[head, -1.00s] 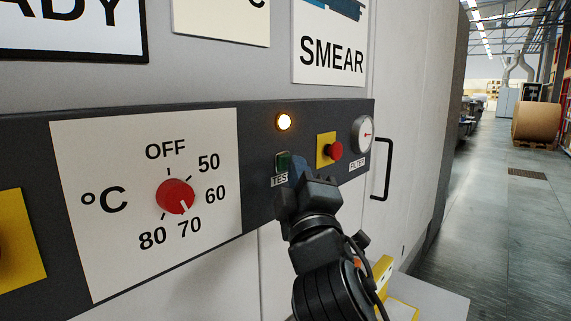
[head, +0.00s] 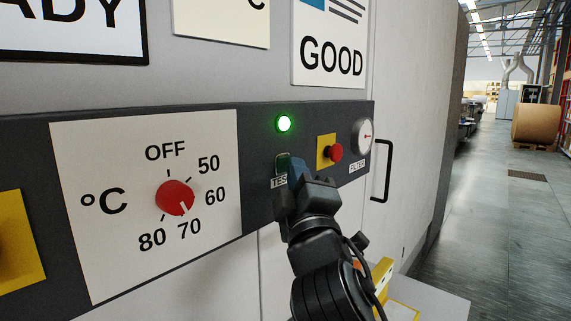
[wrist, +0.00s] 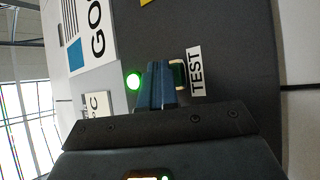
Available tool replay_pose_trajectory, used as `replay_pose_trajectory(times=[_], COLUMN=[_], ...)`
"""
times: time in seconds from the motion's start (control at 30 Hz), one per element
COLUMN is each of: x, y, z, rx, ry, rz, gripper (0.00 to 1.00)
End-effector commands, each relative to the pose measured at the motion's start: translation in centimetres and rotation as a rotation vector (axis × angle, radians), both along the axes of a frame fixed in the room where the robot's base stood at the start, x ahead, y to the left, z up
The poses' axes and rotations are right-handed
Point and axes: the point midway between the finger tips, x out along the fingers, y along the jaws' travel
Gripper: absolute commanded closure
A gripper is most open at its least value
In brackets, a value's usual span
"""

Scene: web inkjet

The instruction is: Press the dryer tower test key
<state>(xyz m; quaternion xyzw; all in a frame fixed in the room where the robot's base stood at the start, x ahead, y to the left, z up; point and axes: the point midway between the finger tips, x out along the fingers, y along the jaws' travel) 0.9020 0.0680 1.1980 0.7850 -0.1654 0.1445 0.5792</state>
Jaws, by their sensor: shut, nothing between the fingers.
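The green test key (head: 281,163) sits on the dark control strip above its TEST label (head: 279,183). In the wrist view the key (wrist: 179,74) shows beside the blue fingertips, next to the TEST label (wrist: 195,72). My gripper (head: 297,172) is shut and empty, its fingertips at the right side of the key in the head view. I cannot tell whether they touch it. The lamp (head: 284,123) above the key glows green. The sign (head: 331,50) above the strip reads GOOD.
A red button on a yellow plate (head: 324,140) and a round FILTER gauge (head: 363,134) are to the right of my gripper. A black door handle (head: 386,170) stands out farther right.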

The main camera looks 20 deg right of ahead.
Motion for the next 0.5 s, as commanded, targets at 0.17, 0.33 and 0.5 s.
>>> replay_pose_trajectory(times=[0.17,0.33,0.5], x=[-0.76,-1.08,-1.06], y=[-0.5,-0.71,-0.7], z=[0.05,0.04,0.02], rx=[0.0,0.0,-0.001], ry=[0.002,0.0,0.0], rz=[0.0,-0.001,0.0], gripper=[1.0,1.0,1.0])
